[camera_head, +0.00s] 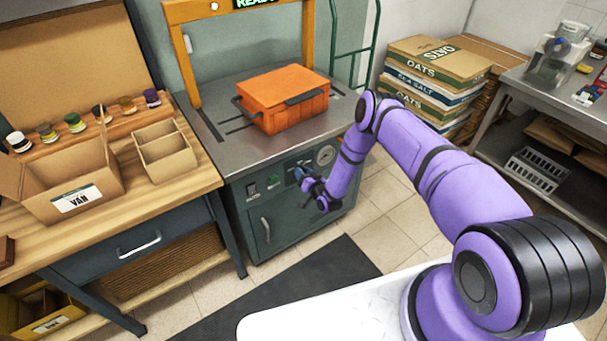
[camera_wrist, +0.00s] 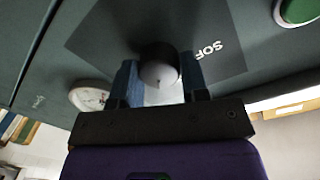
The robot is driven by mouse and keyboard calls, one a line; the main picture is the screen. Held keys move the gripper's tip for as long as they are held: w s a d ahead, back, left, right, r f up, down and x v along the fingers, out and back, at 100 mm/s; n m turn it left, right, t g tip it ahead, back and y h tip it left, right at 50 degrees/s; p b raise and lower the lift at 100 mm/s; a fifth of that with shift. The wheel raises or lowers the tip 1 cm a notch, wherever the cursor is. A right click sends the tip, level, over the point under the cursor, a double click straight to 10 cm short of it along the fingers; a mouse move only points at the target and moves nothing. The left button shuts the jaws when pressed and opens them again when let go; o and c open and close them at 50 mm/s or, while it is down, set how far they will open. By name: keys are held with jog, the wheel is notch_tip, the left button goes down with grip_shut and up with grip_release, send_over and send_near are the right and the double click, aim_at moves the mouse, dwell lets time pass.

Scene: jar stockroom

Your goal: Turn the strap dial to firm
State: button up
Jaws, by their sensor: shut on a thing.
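The word SOFT (camera_wrist: 209,50) is partly readable on the plate, to the right of the knob. No firm marking can be read, and I cannot tell where the knob points. My gripper (camera_wrist: 160,76) has its two blue fingers on either side of the knob, shut on it. In the head view my gripper (camera_head: 304,176) is at the machine's front panel and hides the dial.
The strapping machine (camera_head: 240,207) carries an orange crate (camera_head: 290,112) under an orange arch (camera_head: 186,60). Its panel has a green button (camera_wrist: 299,10) and a gauge (camera_head: 326,155). A wooden bench (camera_head: 205,172) stands left. Stacked sacks and boxes (camera_head: 431,62) are behind my arm.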

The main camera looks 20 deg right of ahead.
jog(key=shift+m, duration=2.2)
jog(key=o, duration=0.9)
jog(key=v, duration=1.1)
jog(key=shift+w, duration=0.1)
jog(key=shift+w+r, duration=0.1)
